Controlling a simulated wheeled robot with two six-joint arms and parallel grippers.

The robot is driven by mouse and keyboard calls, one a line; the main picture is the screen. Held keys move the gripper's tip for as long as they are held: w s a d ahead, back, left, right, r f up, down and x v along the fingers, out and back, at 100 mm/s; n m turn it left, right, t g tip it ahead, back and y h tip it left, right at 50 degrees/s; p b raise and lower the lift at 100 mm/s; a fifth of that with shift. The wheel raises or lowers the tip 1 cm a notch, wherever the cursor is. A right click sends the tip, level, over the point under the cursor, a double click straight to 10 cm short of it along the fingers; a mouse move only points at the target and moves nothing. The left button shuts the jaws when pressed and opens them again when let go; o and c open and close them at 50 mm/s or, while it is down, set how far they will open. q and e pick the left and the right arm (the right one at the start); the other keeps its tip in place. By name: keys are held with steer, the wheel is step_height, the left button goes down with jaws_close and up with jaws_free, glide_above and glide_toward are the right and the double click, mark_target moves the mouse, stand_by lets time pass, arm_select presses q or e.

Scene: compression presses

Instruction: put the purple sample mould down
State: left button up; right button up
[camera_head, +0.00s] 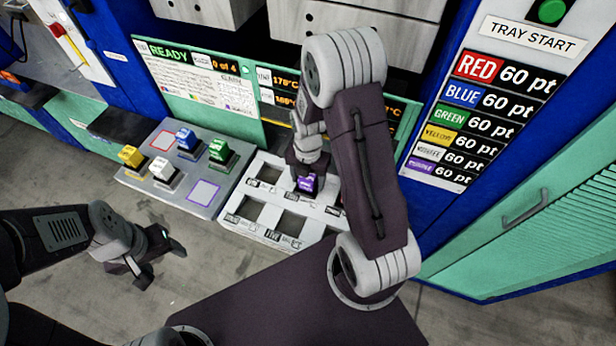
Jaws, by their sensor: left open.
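The purple sample mould (307,184) is at my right gripper (305,172), over the back row of the white tray (263,230), near the middle compartment. The fingers are around its top, and the gripper and forearm hide part of it. I cannot tell whether it touches the tray floor. The tray's front compartments look empty. My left gripper (150,268) is open and empty, low over the floor at the left, apart from the moulds.
A grey rack (147,190) left of the tray holds yellow (131,156), white (164,170), blue (186,140) and green (219,151) moulds. Its red-outlined and purple-outlined squares are bare. A screen panel (205,85) stands behind. A blue press cabinet (455,215) stands right.

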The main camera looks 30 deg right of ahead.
step_height(320, 180, up, 12)
steer(key=shift+r+p, duration=0.15)
steer(key=shift+p, duration=0.25)
steer(key=s+a+f+m, duration=0.1)
steer(key=s+m, duration=0.3)
steer(key=m, duration=0.9)
steer(key=s+a+f+m+t, duration=0.1)
steer(key=s+a+m, duration=0.3)
steer(key=m, duration=0.9)
steer(key=shift+s, duration=0.2)
steer(key=shift+d, duration=0.1)
